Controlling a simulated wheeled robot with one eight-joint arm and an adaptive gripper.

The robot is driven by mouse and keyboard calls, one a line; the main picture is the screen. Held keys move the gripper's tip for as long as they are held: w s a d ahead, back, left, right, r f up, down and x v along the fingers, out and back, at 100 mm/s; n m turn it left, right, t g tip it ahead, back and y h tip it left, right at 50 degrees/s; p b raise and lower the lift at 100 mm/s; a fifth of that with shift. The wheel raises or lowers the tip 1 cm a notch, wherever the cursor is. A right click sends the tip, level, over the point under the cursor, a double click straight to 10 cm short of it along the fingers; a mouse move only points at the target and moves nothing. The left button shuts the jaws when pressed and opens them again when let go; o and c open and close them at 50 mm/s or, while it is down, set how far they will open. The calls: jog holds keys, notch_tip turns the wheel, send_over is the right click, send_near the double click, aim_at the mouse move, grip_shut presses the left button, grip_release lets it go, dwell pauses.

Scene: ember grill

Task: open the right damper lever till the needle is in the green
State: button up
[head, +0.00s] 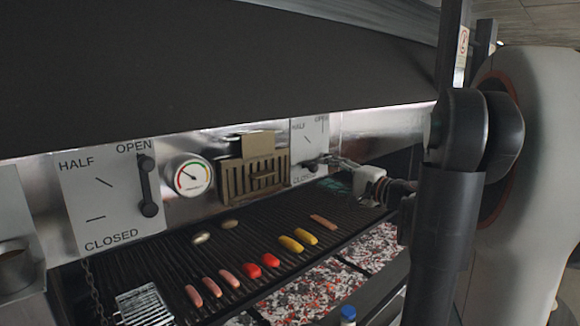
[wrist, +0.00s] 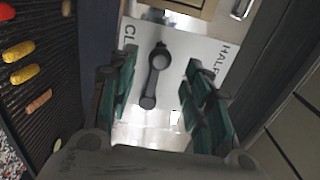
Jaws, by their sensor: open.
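The right damper plate (head: 309,145) is a pale panel on the grill's back wall; it fills the middle of the wrist view (wrist: 205,55), with parts of its CLOSED and HALF labels showing. Its dark right damper lever (wrist: 155,77) lies between my gripper's green-padded fingers, with a gap on both sides. My gripper (wrist: 160,65) is open at the plate; in the head view it (head: 338,162) partly covers the lever (head: 312,166). The round gauge (head: 190,175) has a coloured arc; its needle appears to point up and left, its exact zone too small to tell.
The left damper plate (head: 85,190) has its own lever (head: 148,187), standing nearly upright towards OPEN. A tan slatted piece (head: 253,172) hangs between gauge and right plate. Below, the grate (head: 165,258) holds sausages, corn and red items. The dark hood (head: 200,70) overhangs above.

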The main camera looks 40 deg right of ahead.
aim_at(316, 169)
jog(key=w, duration=0.6)
jog(key=shift+w+a+p, duration=0.2)
jog(key=shift+p, duration=0.2)
grip_shut()
